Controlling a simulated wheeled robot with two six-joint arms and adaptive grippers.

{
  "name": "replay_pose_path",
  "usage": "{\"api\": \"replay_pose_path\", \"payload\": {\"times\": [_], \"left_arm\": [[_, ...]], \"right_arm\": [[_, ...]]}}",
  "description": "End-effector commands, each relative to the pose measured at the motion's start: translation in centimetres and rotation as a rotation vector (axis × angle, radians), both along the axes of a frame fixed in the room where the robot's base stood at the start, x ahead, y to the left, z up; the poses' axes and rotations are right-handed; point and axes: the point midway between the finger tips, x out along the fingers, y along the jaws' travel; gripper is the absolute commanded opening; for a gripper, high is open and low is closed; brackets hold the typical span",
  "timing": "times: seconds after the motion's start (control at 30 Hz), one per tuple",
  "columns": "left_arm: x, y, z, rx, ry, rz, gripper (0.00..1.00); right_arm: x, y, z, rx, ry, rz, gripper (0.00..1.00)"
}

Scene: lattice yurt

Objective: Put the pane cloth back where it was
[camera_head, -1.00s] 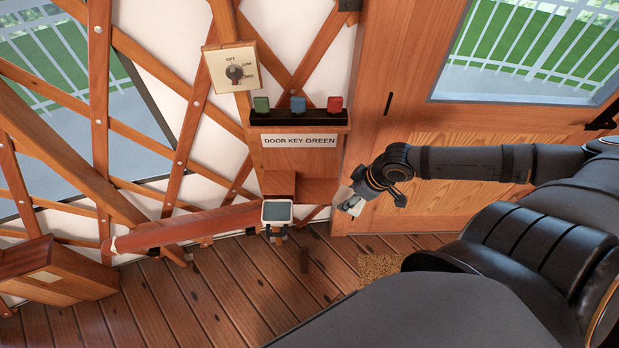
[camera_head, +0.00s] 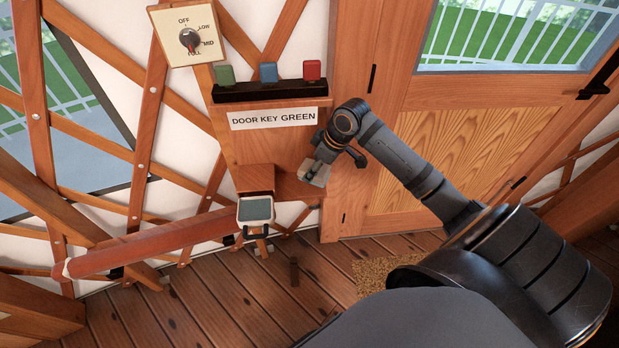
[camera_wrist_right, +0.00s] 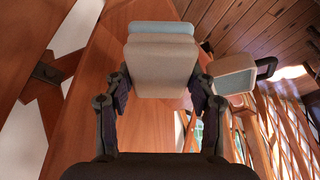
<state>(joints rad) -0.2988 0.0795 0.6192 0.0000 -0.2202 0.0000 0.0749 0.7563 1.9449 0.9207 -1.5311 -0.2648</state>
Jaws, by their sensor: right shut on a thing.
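A folded grey cloth-like block with a light blue layer, which I take for the pane cloth (camera_wrist_right: 163,65), sits between the fingers of my right gripper (camera_wrist_right: 160,88) in the wrist view. The gripper is shut on it. In the head view the cloth (camera_head: 315,173) shows small and pale below my right gripper (camera_head: 327,157), in front of the wooden panel beside the door. It is held in the air, right of and above a small pale box with a grey-green top (camera_head: 255,210). My left gripper is not in view.
A wooden panel bears a sign "DOOR KEY GREEN" (camera_head: 273,118) and a dark ledge (camera_head: 270,90) with green, blue and red blocks. A dial (camera_head: 188,38) is upper left. A reddish rail (camera_head: 155,245) runs low left. The door (camera_head: 470,150) is right; the plank floor is largely clear.

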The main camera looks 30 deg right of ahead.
Motion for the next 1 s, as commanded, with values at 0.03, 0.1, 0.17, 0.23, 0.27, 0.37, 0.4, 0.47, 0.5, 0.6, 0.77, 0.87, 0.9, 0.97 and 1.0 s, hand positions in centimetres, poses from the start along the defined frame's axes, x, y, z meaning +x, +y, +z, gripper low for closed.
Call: {"api": "replay_pose_path", "payload": {"times": [0.03, 0.1, 0.17, 0.23, 0.27, 0.37, 0.4, 0.47, 0.5, 0.6, 0.77, 0.87, 0.9, 0.97, 1.0], "left_arm": [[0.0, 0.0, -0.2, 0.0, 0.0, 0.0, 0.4], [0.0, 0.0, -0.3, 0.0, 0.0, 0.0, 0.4], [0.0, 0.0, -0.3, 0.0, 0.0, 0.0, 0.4], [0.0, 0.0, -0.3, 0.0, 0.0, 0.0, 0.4], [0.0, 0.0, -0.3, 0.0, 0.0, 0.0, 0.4], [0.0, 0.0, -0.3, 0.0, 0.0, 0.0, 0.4], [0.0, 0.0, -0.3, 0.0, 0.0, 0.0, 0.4], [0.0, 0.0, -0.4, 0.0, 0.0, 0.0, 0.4], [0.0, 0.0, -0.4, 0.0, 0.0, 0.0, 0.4], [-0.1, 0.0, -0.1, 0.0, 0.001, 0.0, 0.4], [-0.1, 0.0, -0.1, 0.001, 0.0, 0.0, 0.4], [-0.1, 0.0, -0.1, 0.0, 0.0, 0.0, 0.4], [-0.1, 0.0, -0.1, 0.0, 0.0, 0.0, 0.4], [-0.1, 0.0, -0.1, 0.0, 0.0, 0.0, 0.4], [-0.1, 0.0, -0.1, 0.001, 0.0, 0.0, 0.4]], "right_arm": [[0.7, 0.1, -0.9, 0.007, 0.001, -0.004, 0.3], [1.4, 0.0, -1.7, 0.005, 0.003, -0.001, 0.3], [1.8, -0.2, -2.2, 0.001, 0.002, -0.002, 0.3], [2.1, -0.2, -2.5, 0.0, 0.001, -0.002, 0.3], [2.2, -0.3, -2.6, -0.001, 0.001, -0.002, 0.3], [2.2, -0.3, -2.7, -0.002, 0.001, -0.002, 0.3], [2.3, -0.3, -2.8, -0.002, 0.001, -0.002, 0.3], [2.5, -0.2, -3.2, 0.001, 0.002, -0.001, 0.3], [2.8, -0.2, -3.6, 0.002, 0.003, -0.001, 0.3], [2.6, -0.2, -5.3, 0.001, 0.006, -0.002, 0.3], [2.7, -0.3, -6.5, -0.003, 0.002, 0.001, 0.3], [2.7, -0.3, -6.4, -0.002, 0.002, 0.0, 0.3], [2.7, -0.3, -6.4, -0.002, 0.002, 0.0, 0.3], [2.7, -0.3, -6.6, -0.002, 0.002, 0.0, 0.3], [2.7, -0.3, -6.6, -0.002, 0.002, 0.0, 0.57]]}}
